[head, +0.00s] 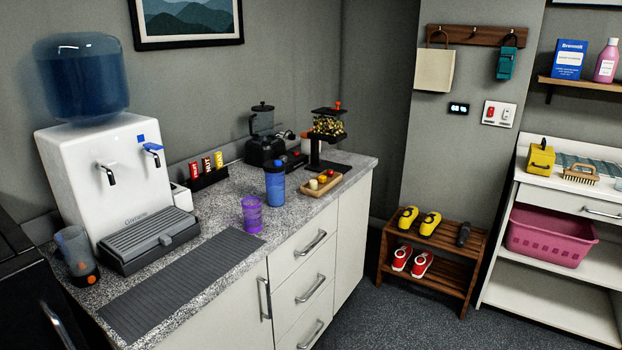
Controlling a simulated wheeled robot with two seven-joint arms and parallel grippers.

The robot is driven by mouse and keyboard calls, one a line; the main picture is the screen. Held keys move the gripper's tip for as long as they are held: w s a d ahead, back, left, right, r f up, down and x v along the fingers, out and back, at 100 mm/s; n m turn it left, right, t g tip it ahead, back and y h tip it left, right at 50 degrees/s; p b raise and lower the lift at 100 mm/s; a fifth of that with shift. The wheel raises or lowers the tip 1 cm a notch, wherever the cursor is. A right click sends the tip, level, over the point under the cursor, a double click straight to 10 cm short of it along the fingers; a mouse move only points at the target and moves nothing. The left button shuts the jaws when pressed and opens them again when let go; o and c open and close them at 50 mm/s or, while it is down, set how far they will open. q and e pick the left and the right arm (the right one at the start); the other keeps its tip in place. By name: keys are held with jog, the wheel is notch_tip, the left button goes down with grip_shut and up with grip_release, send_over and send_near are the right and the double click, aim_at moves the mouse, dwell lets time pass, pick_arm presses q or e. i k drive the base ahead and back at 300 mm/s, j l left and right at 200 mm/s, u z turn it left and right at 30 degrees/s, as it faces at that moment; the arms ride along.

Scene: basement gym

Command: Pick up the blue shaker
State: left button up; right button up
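The blue shaker (274,184) stands upright on the speckled grey counter (216,204), toward its middle, with a darker lid on top. A purple cup (252,214) stands just in front of it and to the left. A wooden tray (322,190) with small round items lies to its right. Neither my left nor my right gripper shows in the head view, so I cannot see whether they are open or shut.
A white water dispenser (112,160) with a blue bottle stands at the counter's left. A ribbed grey mat (180,288) lies along the front edge. A snack-bar holder (208,178), a blender (264,148) and a black stand (318,154) are behind. Floor (395,320) is clear before the shoe rack (428,268).

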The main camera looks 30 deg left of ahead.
aim_at(275, 184)
jog(key=i+l+u, duration=0.1)
jog(key=i+u, duration=0.2)
jog(key=i, duration=0.15)
jog(key=i+l+u, duration=0.3)
jog(key=i, duration=0.2)
jog(key=i+l+u, duration=0.15)
jog(key=i+u, duration=0.15)
jog(key=i+l+u, duration=1)
jog(key=u, duration=0.15)
jog(key=i+l+u, duration=0.15)
jog(key=l+u, duration=0.25)
jog(key=l, duration=0.25)
